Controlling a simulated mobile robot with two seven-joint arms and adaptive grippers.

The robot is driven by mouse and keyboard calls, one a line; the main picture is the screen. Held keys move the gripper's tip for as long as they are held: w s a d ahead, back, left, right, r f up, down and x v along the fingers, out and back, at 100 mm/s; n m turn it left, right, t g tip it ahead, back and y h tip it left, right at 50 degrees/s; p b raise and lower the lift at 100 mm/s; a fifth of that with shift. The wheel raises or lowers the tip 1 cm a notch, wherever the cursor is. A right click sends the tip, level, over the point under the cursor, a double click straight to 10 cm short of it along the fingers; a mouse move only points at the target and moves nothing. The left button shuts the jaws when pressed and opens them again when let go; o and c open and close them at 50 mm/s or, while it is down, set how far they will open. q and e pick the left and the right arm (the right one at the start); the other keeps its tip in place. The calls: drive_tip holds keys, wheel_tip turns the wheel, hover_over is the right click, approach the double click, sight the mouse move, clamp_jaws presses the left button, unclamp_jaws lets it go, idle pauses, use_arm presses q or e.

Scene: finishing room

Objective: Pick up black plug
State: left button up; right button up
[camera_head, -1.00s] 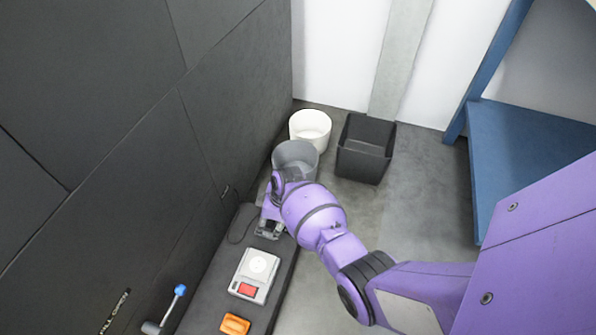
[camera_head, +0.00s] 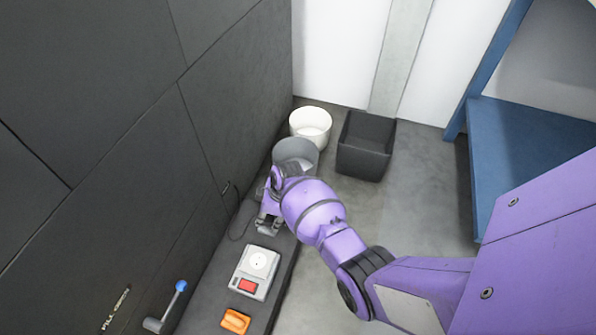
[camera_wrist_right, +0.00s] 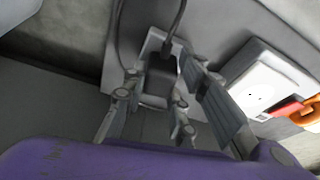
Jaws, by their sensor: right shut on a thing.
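The black plug (camera_wrist_right: 161,75) shows in the wrist view, with its cable (camera_wrist_right: 178,24) running up from it. It is between the fingers of my right gripper (camera_wrist_right: 160,98), which is shut on it. In the head view, my right gripper (camera_head: 268,224) is low over the dark ledge along the wall, and I cannot make out the plug there. The cable (camera_head: 236,228) loops on the wall side of the gripper. A pale plate is close behind the plug in the wrist view; I cannot tell whether they touch. My left gripper is not in view.
A white socket box (camera_head: 258,262) with a red switch and an orange item (camera_head: 235,321) sit on the ledge. A blue-knobbed lever (camera_head: 180,287) is by the wall. A grey bin (camera_head: 283,151), a white bin (camera_head: 311,122) and a black bin (camera_head: 366,147) stand beyond.

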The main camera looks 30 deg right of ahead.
sight(269, 217)
wheel_tip(269, 217, up, 3)
drive_tip(key=shift+a+r+p, duration=0.1)
drive_tip(key=shift+r+p, duration=0.1)
drive_tip(key=shift+p, duration=0.65)
use_arm(q)
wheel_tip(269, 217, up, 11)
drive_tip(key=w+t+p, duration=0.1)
drive_tip(key=p, duration=0.8)
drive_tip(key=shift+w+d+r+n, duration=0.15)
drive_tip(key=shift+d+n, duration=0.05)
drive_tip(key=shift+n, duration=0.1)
use_arm(e)
drive_tip(key=s+a+r, duration=0.6)
drive_tip(key=s+r, duration=0.2)
drive_tip(key=s, duration=0.4)
drive_tip(key=shift+s+r, duration=0.3)
drive_tip(key=shift+r, duration=0.1)
